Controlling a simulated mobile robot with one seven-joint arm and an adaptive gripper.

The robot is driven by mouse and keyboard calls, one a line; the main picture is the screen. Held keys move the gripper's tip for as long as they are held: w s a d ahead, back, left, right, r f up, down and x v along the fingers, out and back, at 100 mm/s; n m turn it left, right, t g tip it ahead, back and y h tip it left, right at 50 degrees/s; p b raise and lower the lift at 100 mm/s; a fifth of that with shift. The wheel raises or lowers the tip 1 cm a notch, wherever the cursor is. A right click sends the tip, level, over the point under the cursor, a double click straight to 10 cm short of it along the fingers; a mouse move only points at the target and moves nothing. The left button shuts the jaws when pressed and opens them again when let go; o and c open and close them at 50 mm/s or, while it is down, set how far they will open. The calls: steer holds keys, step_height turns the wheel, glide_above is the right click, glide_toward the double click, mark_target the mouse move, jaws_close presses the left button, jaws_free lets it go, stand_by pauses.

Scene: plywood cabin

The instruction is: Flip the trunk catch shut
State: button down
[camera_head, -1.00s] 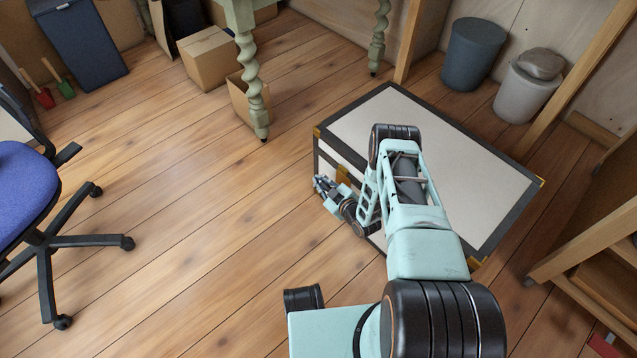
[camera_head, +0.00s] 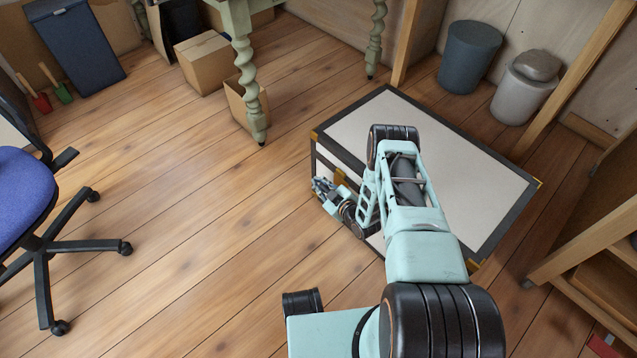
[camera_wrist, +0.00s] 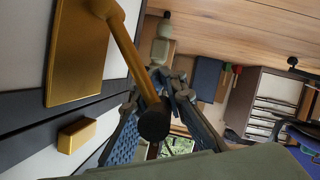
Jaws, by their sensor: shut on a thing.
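The trunk (camera_head: 470,150) is a pale chest with black edging and brass corners, its lid down. A brass catch plate (camera_wrist: 78,50) is on its side in the wrist view, with a brass lever (camera_wrist: 128,52) ending in a dark round knob (camera_wrist: 154,123). A small brass block (camera_wrist: 77,136) sits across the dark seam from the plate. My gripper (camera_wrist: 155,88) has its fingers around the lever, shut on it near the knob. In the head view my gripper (camera_head: 322,188) is at the trunk's left side, and my arm hides part of the trunk.
A blue office chair (camera_head: 25,190) stands at the left. Two bins (camera_head: 470,57) stand back right, and a wooden frame (camera_head: 580,240) at right. The floor left of the trunk is clear.

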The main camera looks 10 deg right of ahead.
steer(key=c, duration=1.9)
jaws_free()
steer(key=shift+r, duration=0.1)
steer(key=shift+v, duration=3.7)
